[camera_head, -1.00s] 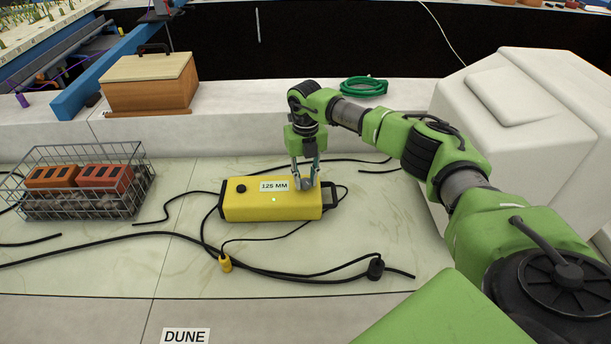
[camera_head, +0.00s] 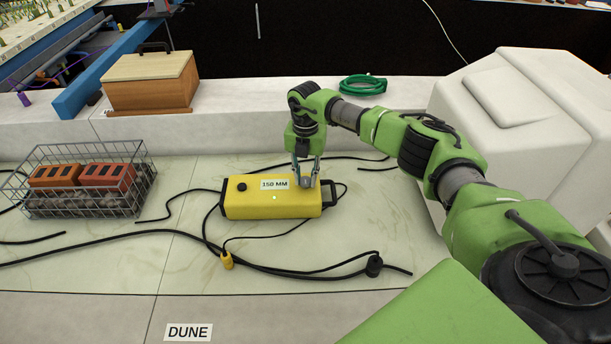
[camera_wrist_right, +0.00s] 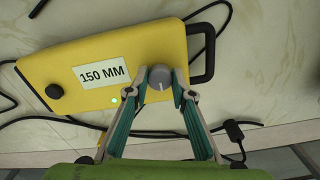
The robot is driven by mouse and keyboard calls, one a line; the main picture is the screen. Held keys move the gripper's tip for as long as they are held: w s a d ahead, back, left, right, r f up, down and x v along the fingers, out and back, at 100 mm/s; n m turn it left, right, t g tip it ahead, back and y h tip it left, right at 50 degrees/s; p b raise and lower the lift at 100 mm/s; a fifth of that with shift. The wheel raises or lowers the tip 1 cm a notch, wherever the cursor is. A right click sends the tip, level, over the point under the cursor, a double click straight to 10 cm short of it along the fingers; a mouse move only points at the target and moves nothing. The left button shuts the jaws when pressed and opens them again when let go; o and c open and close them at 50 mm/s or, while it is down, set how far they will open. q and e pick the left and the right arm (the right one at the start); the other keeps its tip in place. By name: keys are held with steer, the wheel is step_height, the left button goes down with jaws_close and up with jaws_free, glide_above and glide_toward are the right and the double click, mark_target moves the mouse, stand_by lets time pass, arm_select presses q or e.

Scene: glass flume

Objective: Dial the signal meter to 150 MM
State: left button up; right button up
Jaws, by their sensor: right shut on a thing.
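The signal meter (camera_head: 258,206) is a yellow box with black end handles, lying on the pale bench. Its label (camera_head: 274,184) reads 150 MM, and the same label in the right wrist view (camera_wrist_right: 102,73) reads 150 MM. A small green light (camera_wrist_right: 114,99) is lit below the label. A grey dial (camera_wrist_right: 160,78) sits to the right of the label. My right gripper (camera_head: 307,182) points down over the meter's right end and is shut on the dial, with one finger at each side of it. My left gripper does not show.
A black knob (camera_wrist_right: 54,91) is on the meter's other end. Black cables (camera_head: 150,234) run around the meter. A wire basket (camera_head: 80,190) with orange bricks stands at the left. A wooden box (camera_head: 150,82) and a green hose coil (camera_head: 363,85) sit on the ledge behind.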

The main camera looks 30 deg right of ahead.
mark_target(306, 179)
steer(key=o, duration=1.1)
step_height(306, 179, up, 12)
stand_by(0.5)
